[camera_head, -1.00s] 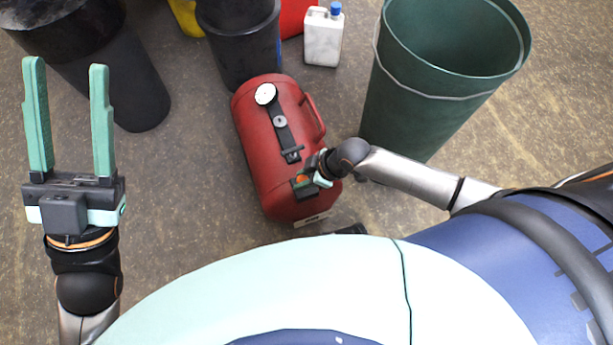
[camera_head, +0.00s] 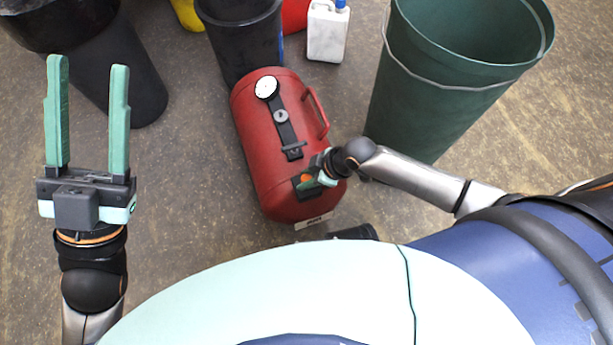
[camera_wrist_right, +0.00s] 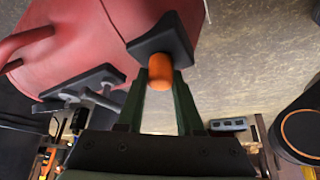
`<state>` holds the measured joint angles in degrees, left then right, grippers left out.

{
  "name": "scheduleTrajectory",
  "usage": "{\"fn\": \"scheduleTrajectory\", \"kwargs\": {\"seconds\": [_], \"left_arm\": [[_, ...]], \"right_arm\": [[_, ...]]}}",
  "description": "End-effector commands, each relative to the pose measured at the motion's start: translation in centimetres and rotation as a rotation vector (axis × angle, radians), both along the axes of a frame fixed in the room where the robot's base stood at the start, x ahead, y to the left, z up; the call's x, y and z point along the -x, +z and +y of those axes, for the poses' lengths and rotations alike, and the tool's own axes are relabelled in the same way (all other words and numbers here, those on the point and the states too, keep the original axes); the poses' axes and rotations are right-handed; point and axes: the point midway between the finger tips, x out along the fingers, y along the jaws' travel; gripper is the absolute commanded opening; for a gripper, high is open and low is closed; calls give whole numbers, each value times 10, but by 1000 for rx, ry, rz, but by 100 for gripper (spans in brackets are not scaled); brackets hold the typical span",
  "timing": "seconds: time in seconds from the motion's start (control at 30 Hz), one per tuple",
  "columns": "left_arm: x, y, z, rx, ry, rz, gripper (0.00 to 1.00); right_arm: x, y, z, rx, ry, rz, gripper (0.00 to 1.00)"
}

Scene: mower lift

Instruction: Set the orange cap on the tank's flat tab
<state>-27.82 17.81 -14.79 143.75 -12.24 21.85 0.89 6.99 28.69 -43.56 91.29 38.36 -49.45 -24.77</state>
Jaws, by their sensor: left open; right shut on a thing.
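The red tank (camera_head: 262,150) lies on the floor in mid-picture, with a white gauge, a handle and a black bracket strip. Its black flat tab (camera_head: 297,193) juts near the lower end; the tab also shows in the right wrist view (camera_wrist_right: 165,38). My right gripper (camera_head: 312,182) is shut on the orange cap (camera_wrist_right: 160,72), with the cap between its fingertips right at the tab. The cap also shows in the head view (camera_head: 306,179). I cannot tell whether cap and tab touch. My left gripper (camera_head: 89,68) is open and empty at the left, away from the tank.
A green bin (camera_head: 430,100) stands right of the tank, close to my right forearm. A black bucket (camera_head: 240,45) and a white jug with a blue lid (camera_head: 327,35) stand behind. A dark bin (camera_head: 130,90) is behind my left gripper. Floor between left gripper and tank is clear.

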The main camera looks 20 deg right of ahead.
Motion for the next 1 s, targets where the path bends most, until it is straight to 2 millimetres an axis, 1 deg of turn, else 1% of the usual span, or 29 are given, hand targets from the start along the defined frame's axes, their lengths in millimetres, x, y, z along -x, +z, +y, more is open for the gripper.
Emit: {"fn": "scheduleTrajectory", "kwargs": {"seconds": [0.07, 0.1, 0.33, 0.37, 0.57, 0.67, 0.77, 1.0], "left_arm": [[0, -2, 0, 1, -1, 0, 50], [0, -1, 0, 1, -1, 0, 50], [1, -1, 0, 1, -1, 0, 50], [1, -1, 0, 2, -2, -1, 50], [1, -1, 0, 3, -2, -2, 50], [1, 2, 0, 3, -2, -2, 50], [1, 11, 1, 10, -4, -1, 50], [2, 44, 6, 36, -9, -7, 50]], "right_arm": [[0, -3, 0, 0, 0, 1, 0], [0, -3, 0, 0, 0, 1, 38], [0, -3, 0, 0, 0, 1, 64], [0, -3, 0, 0, 0, 1, 65], [0, -3, 0, 0, 0, 1, 65], [0, 2, 0, -1, 1, -1, 65], [3, 13, -5, 1, 0, 1, 65], [17, 60, -27, 2, 2, 0, 65]]}}
